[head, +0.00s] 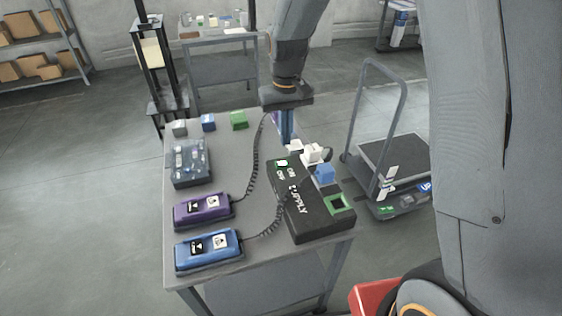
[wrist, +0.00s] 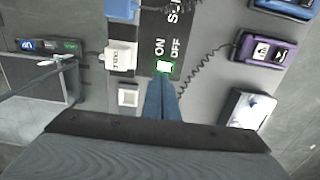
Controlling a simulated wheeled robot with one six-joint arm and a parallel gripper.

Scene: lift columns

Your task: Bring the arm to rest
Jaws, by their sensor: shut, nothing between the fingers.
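My gripper (head: 286,136) points down over the back part of the grey table, behind the black supply box (head: 308,225). Its narrow blue fingers are together with nothing between them. In the wrist view the fingertips (wrist: 163,78) lie just by the lit green-rimmed switch (wrist: 165,66) marked ON and OFF on the supply box. I cannot tell whether they touch it. My arm comes down from the top of the head view to the gripper.
A purple pendant (head: 203,210) and a blue pendant (head: 208,250) with coiled cords lie on the table (head: 250,262). White and blue plugs (head: 325,174) stand at the box. A clear-lidded case (head: 189,164) lies left. A platform cart (head: 395,163) stands right. Open floor lies left.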

